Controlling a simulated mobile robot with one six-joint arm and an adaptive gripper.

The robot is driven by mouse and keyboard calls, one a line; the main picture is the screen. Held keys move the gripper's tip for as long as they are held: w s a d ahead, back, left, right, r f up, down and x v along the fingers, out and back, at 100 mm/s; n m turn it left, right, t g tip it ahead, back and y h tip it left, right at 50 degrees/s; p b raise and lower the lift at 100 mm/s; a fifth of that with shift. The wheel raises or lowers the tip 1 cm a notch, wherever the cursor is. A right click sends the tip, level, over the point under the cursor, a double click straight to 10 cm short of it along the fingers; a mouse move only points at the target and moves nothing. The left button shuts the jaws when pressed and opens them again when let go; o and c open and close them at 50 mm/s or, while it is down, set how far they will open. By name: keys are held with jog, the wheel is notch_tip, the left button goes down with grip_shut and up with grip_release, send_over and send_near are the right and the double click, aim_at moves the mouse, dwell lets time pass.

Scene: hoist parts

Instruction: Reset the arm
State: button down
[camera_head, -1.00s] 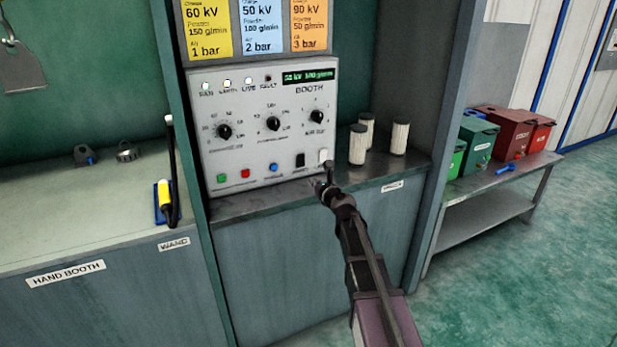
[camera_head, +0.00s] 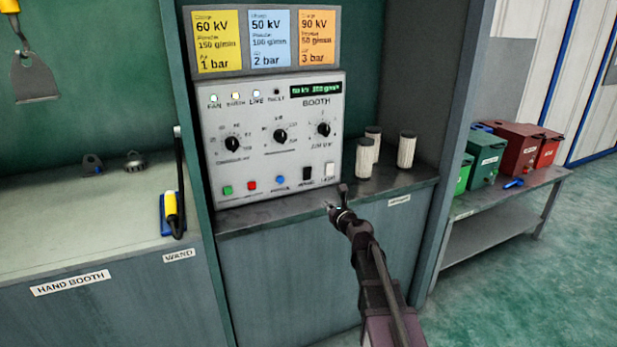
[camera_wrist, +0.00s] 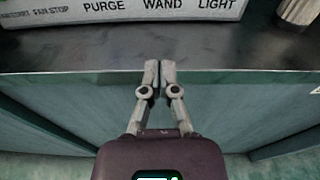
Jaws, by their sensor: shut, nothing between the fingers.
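My gripper (camera_head: 336,202) is at the front edge of the booth shelf, below and in front of the lower right corner of the control panel (camera_head: 272,140). In the wrist view my gripper (camera_wrist: 152,75) is shut with its fingertips together and nothing between them. The fingertips appear over the shelf's front edge (camera_wrist: 60,62), with the panel's lower strip (camera_wrist: 150,8) beyond, labelled PURGE, WAND and LIGHT. Whether the fingers touch the shelf cannot be told. My arm reaches in from the bottom of the head view.
Several pale ribbed cylinders (camera_head: 407,150) stand on the shelf right of the panel. A yellow and blue wand (camera_head: 171,212) stands at the hand booth on the left. Green and red bins (camera_head: 517,150) sit on a bench at right. The floor (camera_head: 520,270) at right looks clear.

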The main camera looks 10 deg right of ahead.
jog(key=s+a+f+n+g, duration=0.5)
jog(key=s+f+n+g, duration=0.6)
jog(key=n, duration=0.8)
jog(key=s+d+f+n+g+h, duration=0.25)
jog(key=s+n, duration=0.35)
jog(key=s, duration=0.3)
jog(key=s+d+f+n+g+h, duration=0.2)
jog(key=s+d+f+n+h, duration=0.15)
jog(key=s+n, duration=0.5)
notch_tip(320, 180, up, 24)
jog(key=s+m+p, duration=0.1)
jog(key=p, duration=2.2)
jog(key=shift+s+d+y, duration=0.25)
jog(key=shift+s+y, duration=0.05)
jog(key=shift+s, duration=0.05)
jog(key=shift+m, duration=0.25)
